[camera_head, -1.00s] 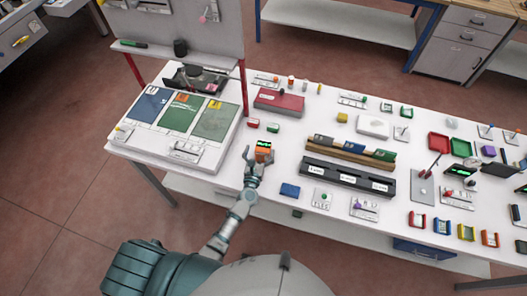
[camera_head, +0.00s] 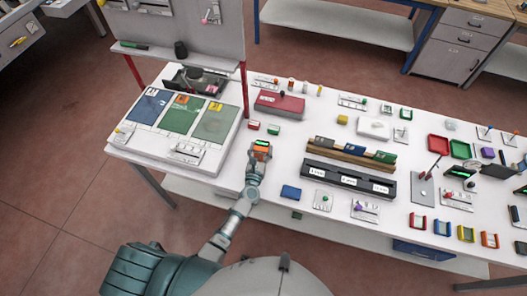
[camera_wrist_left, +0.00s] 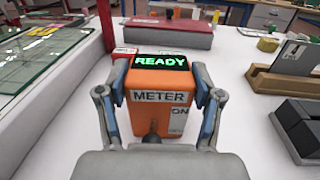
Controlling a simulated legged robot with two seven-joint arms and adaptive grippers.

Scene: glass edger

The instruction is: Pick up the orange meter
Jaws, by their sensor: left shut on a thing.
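The orange meter (camera_head: 261,150) stands on the white table to the right of the tray with coloured panels. In the left wrist view the meter (camera_wrist_left: 160,107) is upright, with a dark display reading READY in green and a METER label. My left gripper (camera_head: 255,160) is at the meter's near side. In the left wrist view its two fingers (camera_wrist_left: 160,95) lie along the left and right sides of the meter, shut on it. The meter's underside is hidden, so I cannot tell whether it touches the table. My right gripper is not in view.
A red box (camera_head: 279,103) lies behind the meter, with small red and green blocks nearer. A black rack (camera_head: 346,181) and a wooden holder (camera_head: 350,152) stand to the right. A blue block (camera_head: 290,192) sits near the front edge. The panel tray (camera_head: 180,120) is on the left.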

